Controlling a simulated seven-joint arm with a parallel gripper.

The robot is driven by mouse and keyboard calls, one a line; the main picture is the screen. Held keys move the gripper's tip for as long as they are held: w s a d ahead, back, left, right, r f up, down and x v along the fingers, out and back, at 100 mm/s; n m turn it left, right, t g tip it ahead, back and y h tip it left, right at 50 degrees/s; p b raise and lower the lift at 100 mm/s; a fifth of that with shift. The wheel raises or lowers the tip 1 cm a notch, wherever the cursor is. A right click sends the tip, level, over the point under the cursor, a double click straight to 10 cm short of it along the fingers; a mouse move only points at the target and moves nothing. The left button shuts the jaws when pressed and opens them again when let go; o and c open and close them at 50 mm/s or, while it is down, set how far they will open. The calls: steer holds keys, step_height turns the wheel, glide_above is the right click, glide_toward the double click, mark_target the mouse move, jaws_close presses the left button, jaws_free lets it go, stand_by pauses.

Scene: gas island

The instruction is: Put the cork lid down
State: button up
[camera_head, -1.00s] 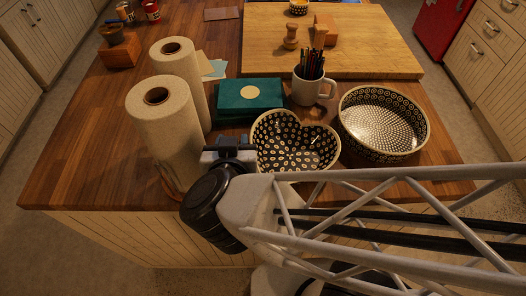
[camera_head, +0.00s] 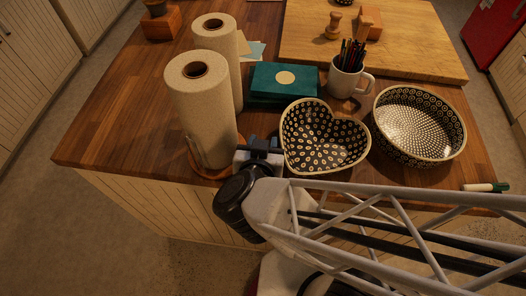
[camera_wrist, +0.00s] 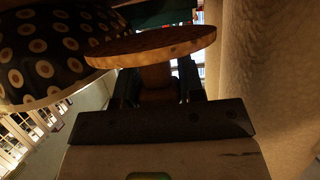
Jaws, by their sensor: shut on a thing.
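The cork lid (camera_wrist: 150,47) shows in the wrist view as a round tan disc seen nearly edge-on, with a stubby knob (camera_wrist: 157,82) on the side toward my gripper. My gripper (camera_wrist: 158,88) is shut on the knob, with a dark finger on each side. In the head view my gripper (camera_head: 260,150) is over the counter's front edge, between the front paper roll and the heart-shaped bowl. The lid cannot be made out in the head view.
The heart-shaped patterned bowl (camera_head: 325,140) is just right of my gripper, the paper roll (camera_head: 203,115) just left. Behind are a teal box (camera_head: 284,82) and a mug of pencils (camera_head: 347,80). A round patterned dish (camera_head: 418,125) and a marker (camera_head: 485,187) are at right.

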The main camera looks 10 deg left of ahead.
steer(key=shift+f, duration=0.1)
steer(key=shift+f, duration=1.65)
steer(key=shift+f, duration=0.2)
steer(key=o, duration=0.6)
steer(key=shift+o, duration=0.2)
steer(key=shift+r, duration=0.2)
steer(key=shift+s, duration=0.1)
steer(key=shift+s+r, duration=0.2)
steer(key=shift+s, duration=0.15)
steer(key=v, duration=1)
steer(key=shift+s+r, duration=0.2)
steer(key=shift+s, duration=0.15)
